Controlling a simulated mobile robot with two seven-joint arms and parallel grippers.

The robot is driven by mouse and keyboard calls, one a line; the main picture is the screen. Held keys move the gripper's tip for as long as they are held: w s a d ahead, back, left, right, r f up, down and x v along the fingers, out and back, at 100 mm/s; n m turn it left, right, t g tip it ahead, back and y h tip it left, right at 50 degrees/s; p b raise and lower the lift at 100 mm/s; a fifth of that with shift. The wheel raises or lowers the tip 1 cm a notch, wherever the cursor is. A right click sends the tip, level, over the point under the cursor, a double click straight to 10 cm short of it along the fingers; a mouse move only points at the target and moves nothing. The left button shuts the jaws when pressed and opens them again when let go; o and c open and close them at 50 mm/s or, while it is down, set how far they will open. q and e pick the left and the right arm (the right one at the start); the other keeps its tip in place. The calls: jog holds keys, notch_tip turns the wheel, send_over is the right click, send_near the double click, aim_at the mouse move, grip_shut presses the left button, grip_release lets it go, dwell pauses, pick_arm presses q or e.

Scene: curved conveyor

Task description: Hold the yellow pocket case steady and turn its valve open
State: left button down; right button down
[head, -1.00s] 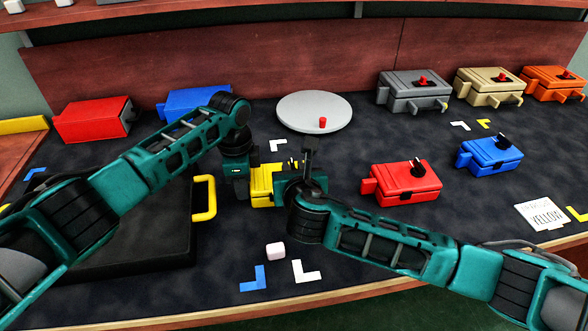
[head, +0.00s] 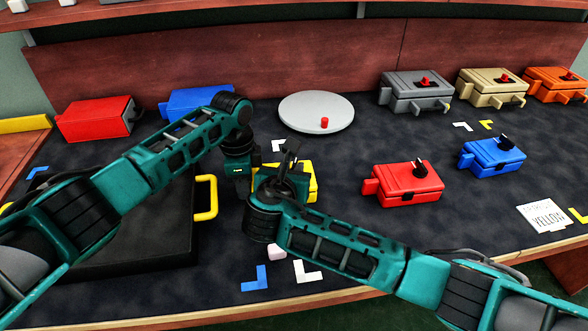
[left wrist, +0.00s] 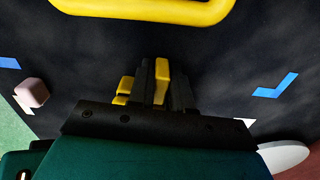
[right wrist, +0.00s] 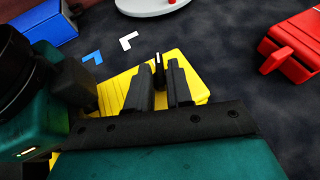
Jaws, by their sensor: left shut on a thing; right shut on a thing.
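The yellow pocket case (head: 312,183) lies on the dark mat in the middle, partly hidden behind my grippers in the head view. In the right wrist view its yellow top (right wrist: 112,88) shows, with the black valve (right wrist: 158,62) standing up between the fingers. My right gripper (right wrist: 160,75) is over the case and shut on this valve. My left gripper (left wrist: 161,80) is at the case's left side, shut on a yellow tab (left wrist: 162,70) of the case. The left fingertips are hidden in the head view. How far the valve is turned cannot be told.
A black case with a yellow handle (head: 206,198) lies beneath my left arm. A red case (head: 405,182) and a blue case (head: 490,154) stand to the right. A round white disc (head: 316,111) is behind. A pinkish cube (left wrist: 34,92) sits near the front.

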jog(key=shift+w+a+m+g+h, duration=0.15)
jog(key=shift+m+g+h, duration=0.25)
jog(key=shift+m+h, duration=0.7)
jog(key=c, duration=1.2)
grip_release()
jog(key=shift+s+a, duration=0.1)
jog(key=shift+s, duration=0.1)
jog(key=v, duration=1.1)
jog(key=shift+s+a, duration=0.25)
jog(key=shift+s, duration=0.1)
jog(key=shift+o, duration=0.4)
jog(key=shift+r, duration=0.15)
